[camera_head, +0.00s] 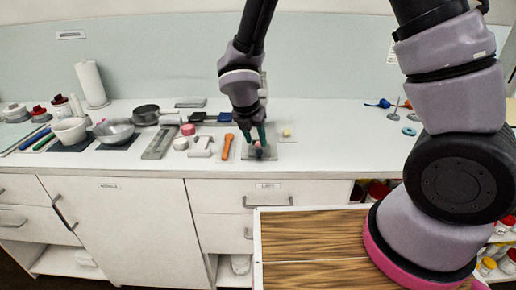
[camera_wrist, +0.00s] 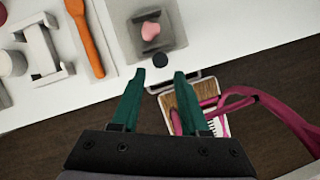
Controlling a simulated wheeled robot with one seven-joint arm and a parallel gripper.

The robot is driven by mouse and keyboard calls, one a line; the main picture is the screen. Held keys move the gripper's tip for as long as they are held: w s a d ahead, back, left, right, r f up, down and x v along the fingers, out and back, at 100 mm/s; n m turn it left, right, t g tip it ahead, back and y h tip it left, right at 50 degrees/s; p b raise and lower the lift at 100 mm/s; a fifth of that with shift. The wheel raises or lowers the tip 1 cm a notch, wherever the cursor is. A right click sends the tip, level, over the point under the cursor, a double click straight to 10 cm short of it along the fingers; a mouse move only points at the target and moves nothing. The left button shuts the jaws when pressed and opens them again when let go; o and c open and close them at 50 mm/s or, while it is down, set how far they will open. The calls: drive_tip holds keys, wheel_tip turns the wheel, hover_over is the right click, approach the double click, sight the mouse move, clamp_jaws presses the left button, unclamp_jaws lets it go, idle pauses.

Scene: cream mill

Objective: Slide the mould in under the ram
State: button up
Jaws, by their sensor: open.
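A small pink piece (camera_wrist: 151,31) sits among dark parts on a grey base plate (camera_wrist: 178,36) at the counter's front, in the wrist view. I cannot tell whether it is the mould or something in it. A dark round knob (camera_wrist: 160,60) stands just in front of it. My gripper (camera_wrist: 155,74) is open and empty, its green fingertips short of the plate with the knob ahead between them. In the head view my gripper (camera_head: 256,132) hangs over the same plate and partly hides it, with the pink piece (camera_head: 258,146) below. The ram cannot be made out clearly.
An orange spatula (camera_head: 227,146) and a white stand (camera_head: 202,147) lie left of the plate. A small mat with a pale yellowish piece (camera_head: 287,132) is behind right. Bowls and pans crowd the left.

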sight(259, 151)
drive_tip(key=x, duration=0.5)
clamp_jaws()
idle(1.4)
